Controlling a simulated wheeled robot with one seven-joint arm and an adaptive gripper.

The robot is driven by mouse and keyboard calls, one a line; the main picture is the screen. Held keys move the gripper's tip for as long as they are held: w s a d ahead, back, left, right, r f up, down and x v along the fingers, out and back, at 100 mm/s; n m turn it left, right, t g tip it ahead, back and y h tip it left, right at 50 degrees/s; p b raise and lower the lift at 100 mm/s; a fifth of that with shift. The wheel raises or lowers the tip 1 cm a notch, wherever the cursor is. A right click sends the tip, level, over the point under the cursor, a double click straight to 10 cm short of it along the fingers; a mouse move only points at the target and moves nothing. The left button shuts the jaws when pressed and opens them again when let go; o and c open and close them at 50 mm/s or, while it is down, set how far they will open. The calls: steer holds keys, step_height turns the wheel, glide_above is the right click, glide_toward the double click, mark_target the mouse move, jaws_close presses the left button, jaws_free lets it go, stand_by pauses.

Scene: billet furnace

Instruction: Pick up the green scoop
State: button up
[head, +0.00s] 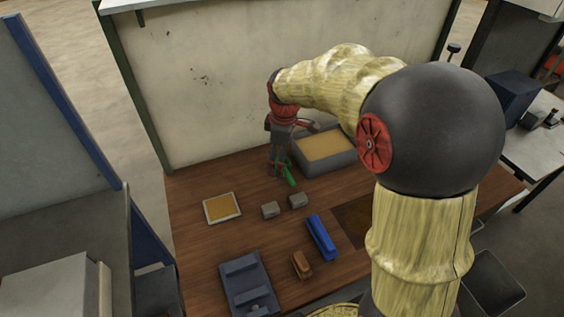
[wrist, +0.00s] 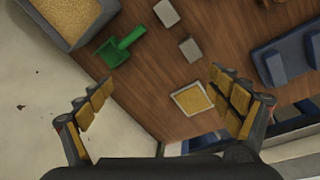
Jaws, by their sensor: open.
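The green scoop (head: 291,180) lies on the wooden table, just in front of the grey bin. In the wrist view the scoop (wrist: 119,48) shows whole, with its square pan beside the bin and its handle pointing up and right. My gripper (head: 279,172) is above the table at the scoop's left, partly overlapping it in the head view. In the wrist view my gripper (wrist: 160,100) has its fingers spread wide with nothing between them. The scoop lies beyond the fingertips, nearer the left finger, apart from both.
The grey bin (head: 333,167) of yellow grains stands behind the scoop. Two grey blocks (head: 270,210) (head: 298,200), a shallow tray (head: 222,220), a blue tool (head: 321,237), a brown tool (head: 301,265) and a blue-grey fixture (head: 248,285) lie nearer. A pale wall panel (head: 210,90) stands behind.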

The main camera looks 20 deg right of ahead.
steer(key=shift+o, duration=0.2)
steer(key=w+d+f+n+g+p, duration=0.1)
steer(key=w+d+f+n+p, duration=0.1)
steer(key=w+f, duration=0.3)
steer(key=shift+w+d+n+p, duration=0.3)
steer(key=shift+w+n+p, duration=0.1)
steer(key=shift+w+p, duration=0.05)
steer(key=n+g+p, duration=0.1)
steer(key=n+p, duration=0.3)
glide_above(288, 174)
steer(key=a, duration=0.1)
step_height(288, 174, down, 9)
steer(key=f, duration=0.3)
steer(key=shift+w+b, duration=0.3)
steer(key=f, duration=0.3)
steer(key=d+f, duration=0.1)
steer(key=f, duration=0.1)
steer(key=shift+s, duration=0.35)
steer(key=shift+c, duration=1.1)
steer(key=c, duration=1.1)
